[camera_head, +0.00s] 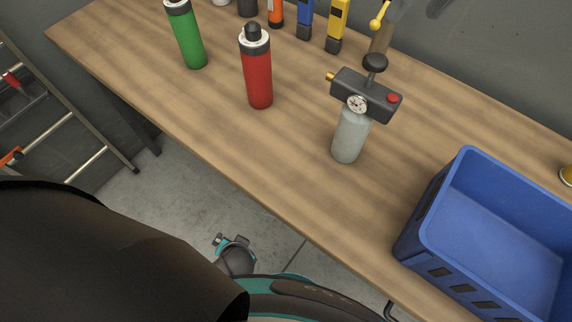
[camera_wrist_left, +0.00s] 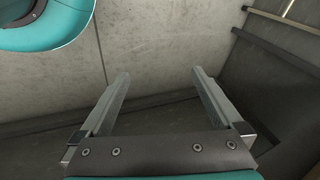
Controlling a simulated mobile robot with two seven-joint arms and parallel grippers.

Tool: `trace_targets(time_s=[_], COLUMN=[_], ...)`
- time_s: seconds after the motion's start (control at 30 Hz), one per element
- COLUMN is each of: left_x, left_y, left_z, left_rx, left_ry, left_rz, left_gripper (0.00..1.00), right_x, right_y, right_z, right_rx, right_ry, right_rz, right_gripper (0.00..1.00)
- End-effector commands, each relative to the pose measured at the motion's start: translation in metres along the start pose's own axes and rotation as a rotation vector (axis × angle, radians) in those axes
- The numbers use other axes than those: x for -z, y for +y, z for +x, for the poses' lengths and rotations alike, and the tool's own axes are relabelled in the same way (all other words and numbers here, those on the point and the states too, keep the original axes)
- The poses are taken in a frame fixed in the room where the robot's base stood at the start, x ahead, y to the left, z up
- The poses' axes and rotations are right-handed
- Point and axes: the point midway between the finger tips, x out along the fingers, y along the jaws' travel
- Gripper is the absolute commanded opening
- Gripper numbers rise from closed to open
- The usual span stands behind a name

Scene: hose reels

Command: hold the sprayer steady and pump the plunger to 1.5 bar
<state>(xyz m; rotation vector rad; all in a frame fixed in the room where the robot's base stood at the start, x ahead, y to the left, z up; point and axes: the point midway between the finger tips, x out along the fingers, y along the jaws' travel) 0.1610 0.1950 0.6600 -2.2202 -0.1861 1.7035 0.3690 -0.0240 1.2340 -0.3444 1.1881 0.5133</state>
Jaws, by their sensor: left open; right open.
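The sprayer (camera_head: 348,136) stands upright on the wooden workbench, with a pale grey tank and a dark head. Its black plunger knob (camera_head: 375,62) sits on top, raised on a short stem. A round white gauge (camera_head: 357,103) faces me; its reading is too small to tell. A red button and a brass nozzle show on the head.
A red bottle (camera_head: 257,75) and a green bottle (camera_head: 188,38) stand left of the sprayer. A blue crate (camera_head: 432,215) stands to its right. Several tools line the back of the workbench (camera_head: 290,170). A ladder (camera_head: 75,120) leans at the left. Bench in front of the sprayer is clear.

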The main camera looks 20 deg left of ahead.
Motion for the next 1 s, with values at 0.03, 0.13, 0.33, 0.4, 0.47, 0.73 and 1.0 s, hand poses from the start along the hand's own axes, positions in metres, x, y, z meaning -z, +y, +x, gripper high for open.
trace_targets(time_s=[0.03, 0.13, 0.33, 0.4, 0.47, 0.73, 1.0], left_x=[0.01, 0.026, 0.053, 0.059, 0.064, 0.105, 0.196], left_y=[-0.008, -0.027, -0.069, -0.085, -0.099, -0.165, -0.142], left_z=[-0.011, -0.033, -0.083, -0.103, -0.121, -0.209, -0.258], left_rx=[0.032, 0.103, 0.248, 0.299, 0.342, 0.503, 0.272], left_ry=[0.018, 0.048, 0.116, 0.14, 0.162, 0.46, 1.05], left_rz=[-0.024, -0.079, -0.226, -0.287, -0.345, -0.617, -0.539], left_gripper=[1.0, 1.0, 1.0, 1.0, 1.0, 1.0, 1.0], right_x=[0.0, 0.0, 0.0, 0.0, 0.0, 0.0, 0.0], right_y=[0.0, 0.0, 0.0, 0.0, 0.0, 0.0, 0.0], right_z=[0.0, 0.0, 0.0, 0.0, 0.0, 0.0, 0.0], right_rx=[0.0, 0.0, 0.0, 0.0, 0.0, 0.0, 0.0], right_ry=[0.0, 0.0, 0.0, 0.0, 0.0, 0.0, 0.0], right_rz=[0.0, 0.0, 0.0, 0.0, 0.0, 0.0, 0.0], right_gripper=[0.5, 0.5, 0.5, 0.5, 0.5, 0.5, 0.5])
